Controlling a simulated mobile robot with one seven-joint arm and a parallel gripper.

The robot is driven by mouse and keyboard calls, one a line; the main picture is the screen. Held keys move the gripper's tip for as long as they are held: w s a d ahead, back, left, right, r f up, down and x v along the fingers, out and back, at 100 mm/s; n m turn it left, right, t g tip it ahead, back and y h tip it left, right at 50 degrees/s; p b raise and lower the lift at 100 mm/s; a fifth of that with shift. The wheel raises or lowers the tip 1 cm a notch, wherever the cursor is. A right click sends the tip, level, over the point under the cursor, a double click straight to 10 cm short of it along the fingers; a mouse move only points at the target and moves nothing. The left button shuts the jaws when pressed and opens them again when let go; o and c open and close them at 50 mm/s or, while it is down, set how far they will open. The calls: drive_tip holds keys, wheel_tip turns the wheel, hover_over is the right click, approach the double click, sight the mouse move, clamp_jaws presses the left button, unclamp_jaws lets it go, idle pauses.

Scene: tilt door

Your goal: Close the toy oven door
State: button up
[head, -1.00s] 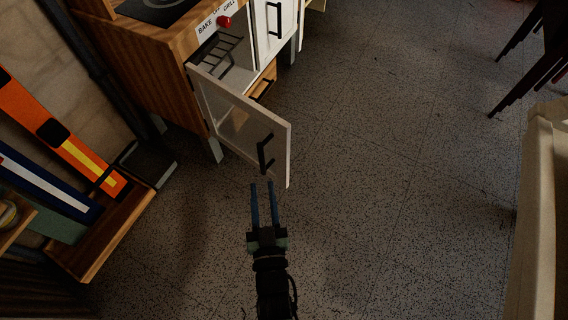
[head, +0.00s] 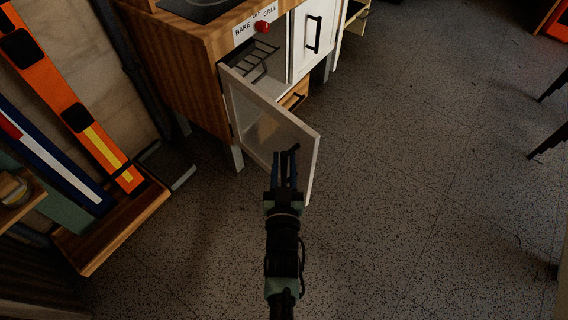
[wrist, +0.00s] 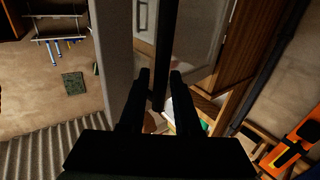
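The toy oven door (head: 304,172) has a white frame with a see-through pane and stands swung wide open from the toy oven (head: 180,75). In the wrist view the door (wrist: 115,50) shows its pale frame close up. Its black bar handle (wrist: 166,45) runs down between my fingers in that view. My gripper (head: 283,158) is at the handle on the outer face of the door. My gripper (wrist: 160,75) is open, with a gap between its fingers. I cannot tell whether either finger touches the handle. In the head view my fingers partly hide the handle.
A white cupboard door (head: 307,38) with a black handle is beside the oven opening. A wire rack (head: 255,58) is inside the oven.

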drive_tip(key=shift+w, duration=0.1)
clamp_jaws()
idle(1.4)
